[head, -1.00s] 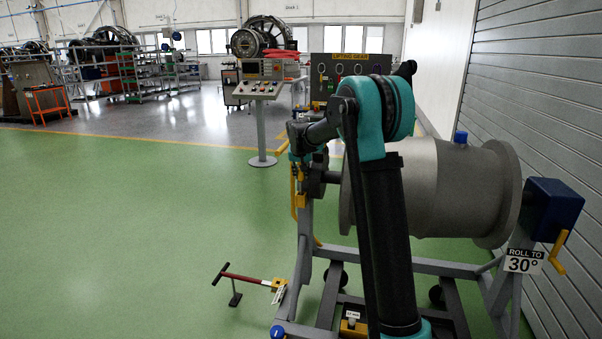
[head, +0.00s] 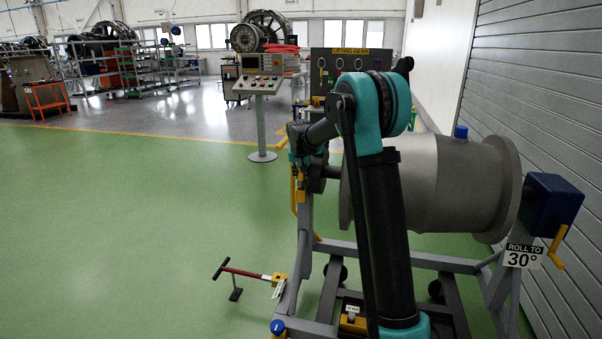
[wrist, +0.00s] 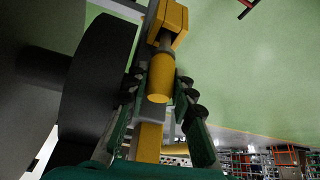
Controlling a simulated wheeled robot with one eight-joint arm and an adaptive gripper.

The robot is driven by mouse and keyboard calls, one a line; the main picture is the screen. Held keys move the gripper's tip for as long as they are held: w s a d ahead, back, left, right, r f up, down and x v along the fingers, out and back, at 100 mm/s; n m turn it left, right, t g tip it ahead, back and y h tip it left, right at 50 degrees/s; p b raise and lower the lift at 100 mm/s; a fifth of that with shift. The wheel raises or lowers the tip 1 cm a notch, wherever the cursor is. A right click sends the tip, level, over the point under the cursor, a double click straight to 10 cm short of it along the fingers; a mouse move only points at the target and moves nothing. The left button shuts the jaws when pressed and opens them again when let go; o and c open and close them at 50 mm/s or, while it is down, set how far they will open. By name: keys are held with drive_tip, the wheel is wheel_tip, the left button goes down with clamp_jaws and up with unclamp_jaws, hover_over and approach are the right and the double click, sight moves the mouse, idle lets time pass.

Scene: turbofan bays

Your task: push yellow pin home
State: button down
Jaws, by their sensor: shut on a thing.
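The yellow pin (wrist: 160,84) shows in the wrist view as a short cylinder, with its round end facing the camera. My gripper (wrist: 161,92) has a finger on each side of it and is shut on it. The pin's grey shank runs into a yellow block (wrist: 172,18); how deep it sits cannot be told. In the head view my gripper (head: 298,178) is small and partly hidden at the left end of the grey stand (head: 305,240), near yellow parts.
A large grey drum (head: 455,190) lies on the stand, with a blue box (head: 552,205) and a "ROLL TO 30°" sign (head: 522,257) at its right. A red T-handled bar (head: 245,273) is at the stand's lower left. Green floor is clear to the left.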

drive_tip(key=shift+f, duration=0.35)
drive_tip(key=c, duration=1.2)
unclamp_jaws()
drive_tip(key=v, duration=1.2)
drive_tip(key=shift+a, duration=0.1)
